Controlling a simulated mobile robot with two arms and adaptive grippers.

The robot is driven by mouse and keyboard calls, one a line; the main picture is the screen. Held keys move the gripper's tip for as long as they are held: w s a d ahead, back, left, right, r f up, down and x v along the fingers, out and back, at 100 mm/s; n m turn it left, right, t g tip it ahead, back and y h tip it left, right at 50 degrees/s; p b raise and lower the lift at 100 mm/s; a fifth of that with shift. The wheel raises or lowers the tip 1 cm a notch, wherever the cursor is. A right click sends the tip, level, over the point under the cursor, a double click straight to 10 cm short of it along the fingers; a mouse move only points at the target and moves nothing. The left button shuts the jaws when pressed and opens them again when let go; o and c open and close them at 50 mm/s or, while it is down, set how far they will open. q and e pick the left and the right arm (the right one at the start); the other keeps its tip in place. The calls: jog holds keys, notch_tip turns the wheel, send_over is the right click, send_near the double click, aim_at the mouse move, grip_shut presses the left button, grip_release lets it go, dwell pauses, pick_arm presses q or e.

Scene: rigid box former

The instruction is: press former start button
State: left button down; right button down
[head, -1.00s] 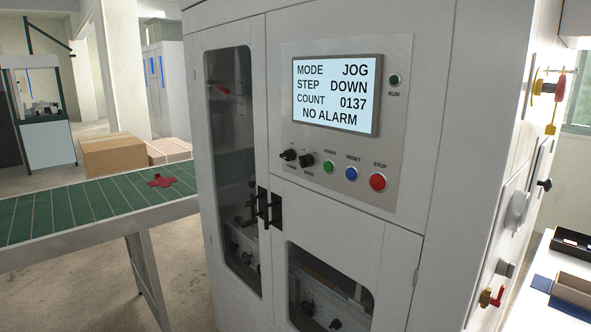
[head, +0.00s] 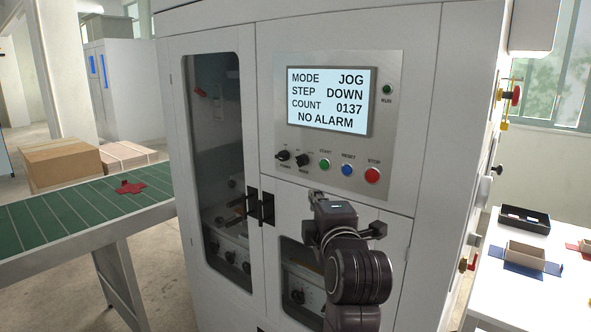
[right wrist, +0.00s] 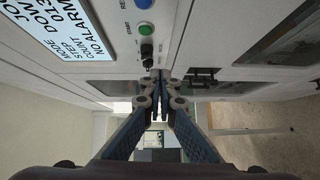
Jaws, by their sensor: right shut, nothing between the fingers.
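The green START button (head: 325,165) is on the former's front panel (head: 395,120), below the screen (head: 330,100). The screen reads MODE JOG, STEP DOWN, COUNT 0137, NO ALARM. My right gripper (head: 318,196) is in front of the cabinet, just below the START button in the picture. In the right wrist view the green button (right wrist: 145,30) lies above the fingertips (right wrist: 161,76), past a black knob. The fingers are shut and empty, and I see no contact with the button. My left gripper is out of view.
The blue RESET button (head: 347,170) and red STOP button (head: 372,175) are right of START. Two black knobs (head: 303,160) are left of it. Black door handles (head: 267,208) stick out lower left. A green conveyor (head: 60,215) is at left, a white table (head: 520,290) at right.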

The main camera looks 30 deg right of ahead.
aim_at(320, 164)
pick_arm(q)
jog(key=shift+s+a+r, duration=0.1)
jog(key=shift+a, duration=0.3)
pick_arm(e)
jog(key=s+r, duration=0.2)
jog(key=shift+d+r, duration=0.1)
jog(key=shift+r, duration=0.2)
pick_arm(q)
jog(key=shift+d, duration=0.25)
pick_arm(e)
jog(key=shift+w, duration=0.2)
